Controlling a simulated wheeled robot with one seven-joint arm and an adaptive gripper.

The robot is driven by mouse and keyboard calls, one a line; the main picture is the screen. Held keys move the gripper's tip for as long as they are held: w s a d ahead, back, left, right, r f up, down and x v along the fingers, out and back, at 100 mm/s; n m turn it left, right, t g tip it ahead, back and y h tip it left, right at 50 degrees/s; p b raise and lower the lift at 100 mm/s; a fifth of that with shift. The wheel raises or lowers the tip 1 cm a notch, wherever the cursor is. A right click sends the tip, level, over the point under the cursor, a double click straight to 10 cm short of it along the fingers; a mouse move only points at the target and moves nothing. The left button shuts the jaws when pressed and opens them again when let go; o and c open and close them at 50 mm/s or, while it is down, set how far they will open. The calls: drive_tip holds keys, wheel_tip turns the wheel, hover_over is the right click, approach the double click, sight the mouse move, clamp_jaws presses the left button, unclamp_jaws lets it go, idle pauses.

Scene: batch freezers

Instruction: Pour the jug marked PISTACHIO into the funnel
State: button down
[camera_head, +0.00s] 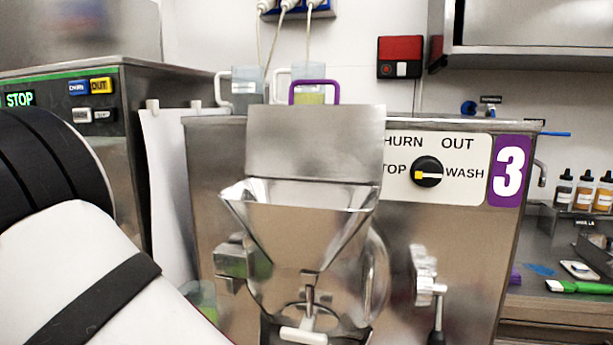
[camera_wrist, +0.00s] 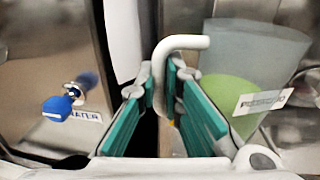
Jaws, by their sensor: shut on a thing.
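In the wrist view my gripper (camera_wrist: 163,100) has its green pads closed around the white handle (camera_wrist: 183,42) of a clear jug (camera_wrist: 262,50). The jug holds green contents (camera_wrist: 233,98) and bears a white label (camera_wrist: 264,101); it starts with P, the rest is blurred. In the head view a bit of this jug (camera_head: 205,298) shows at the lower left beside my arm, below the funnel's rim; my gripper is hidden there. The steel funnel (camera_head: 297,222) stands at the front of machine 3, to the right of the jug and apart from it.
Machine 3 (camera_head: 462,255) has a dial (camera_head: 428,172). A jug (camera_head: 245,92) and another with yellow-green contents (camera_head: 312,97) stand behind, near a purple handle (camera_head: 314,82). Another machine (camera_head: 150,90) is at left. A blue knob (camera_wrist: 57,107) shows at the wrist view's left. Bottles (camera_head: 583,190) stand far right.

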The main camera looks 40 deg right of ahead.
drive_tip(key=s+r+p, duration=0.3)
drive_tip(key=r+p, duration=0.4)
drive_tip(key=r, duration=0.9)
drive_tip(key=s+r+p, duration=0.3)
drive_tip(key=r+p, duration=0.4)
drive_tip(key=r, duration=0.9)
drive_tip(key=shift+d+r, duration=0.25)
drive_tip(key=shift+d+m, duration=0.1)
drive_tip(key=shift+m, duration=0.2)
